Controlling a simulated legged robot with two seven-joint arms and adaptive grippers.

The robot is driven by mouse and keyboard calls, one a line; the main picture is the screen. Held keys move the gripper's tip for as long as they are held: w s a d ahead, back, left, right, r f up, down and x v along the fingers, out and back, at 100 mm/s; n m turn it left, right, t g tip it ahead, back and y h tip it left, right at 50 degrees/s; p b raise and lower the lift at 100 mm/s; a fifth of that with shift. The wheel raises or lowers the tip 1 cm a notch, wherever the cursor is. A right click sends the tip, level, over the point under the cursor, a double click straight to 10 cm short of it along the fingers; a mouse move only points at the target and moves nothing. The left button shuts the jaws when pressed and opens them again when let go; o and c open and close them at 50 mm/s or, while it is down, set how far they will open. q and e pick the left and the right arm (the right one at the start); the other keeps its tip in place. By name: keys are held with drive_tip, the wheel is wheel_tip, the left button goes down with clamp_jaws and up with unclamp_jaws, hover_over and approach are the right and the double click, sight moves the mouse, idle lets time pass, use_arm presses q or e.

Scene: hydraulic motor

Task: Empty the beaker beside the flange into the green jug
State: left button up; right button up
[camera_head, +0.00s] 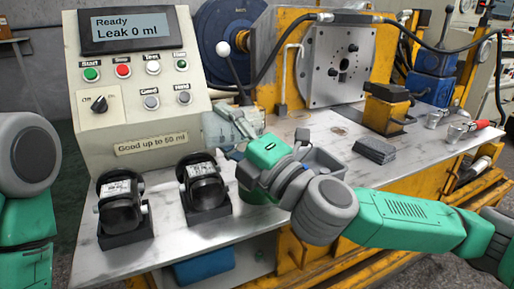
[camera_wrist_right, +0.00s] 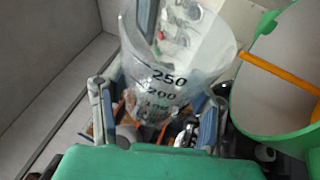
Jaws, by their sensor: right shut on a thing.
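The clear beaker (camera_wrist_right: 168,75) with dark volume marks fills the middle of the right wrist view. My right gripper (camera_wrist_right: 155,115) is shut on it, with a finger on each side. In the head view the beaker (camera_head: 222,128) is faint, raised in front of the grey control box, and my right gripper (camera_head: 240,146) partly covers it. I cannot tell how much liquid is in it. The green jug (camera_wrist_right: 300,143) is open-topped, right of the beaker in the wrist view. In the head view it is mostly hidden behind my right arm (camera_head: 250,196). My left gripper is out of view.
The flange plate (camera_head: 335,88) stands at the back of the bench. The control box (camera_head: 140,125) reads "Leak 0 ml". Two black motors (camera_head: 122,208) (camera_head: 203,186) sit at the front left. Dark grey pads (camera_head: 375,151) and small metal fittings (camera_head: 455,133) lie to the right.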

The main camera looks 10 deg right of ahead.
drive_tip(key=shift+r+m, duration=0.15)
drive_tip(key=shift+m, duration=0.25)
drive_tip(key=shift+d+r+m+t, duration=0.2)
drive_tip(key=shift+m+t, duration=0.2)
idle(1.1)
drive_tip(key=n+g+p, duration=0.1)
drive_tip(key=n+p, duration=0.1)
drive_tip(key=n, duration=0.1)
drive_tip(key=shift+a+f+g+p, duration=0.1)
drive_tip(key=shift+a+g+p, duration=0.2)
drive_tip(key=shift+a+g, duration=0.1)
drive_tip(key=shift+s+a+f+n+g+p, duration=0.15)
drive_tip(key=shift+n+g+p, duration=0.1)
drive_tip(key=shift+n+p, duration=0.25)
drive_tip(key=shift+f+n+g+p, duration=0.15)
drive_tip(key=shift+n+g+p, duration=0.15)
drive_tip(key=shift+n, duration=0.3)
drive_tip(key=shift+f, duration=0.15)
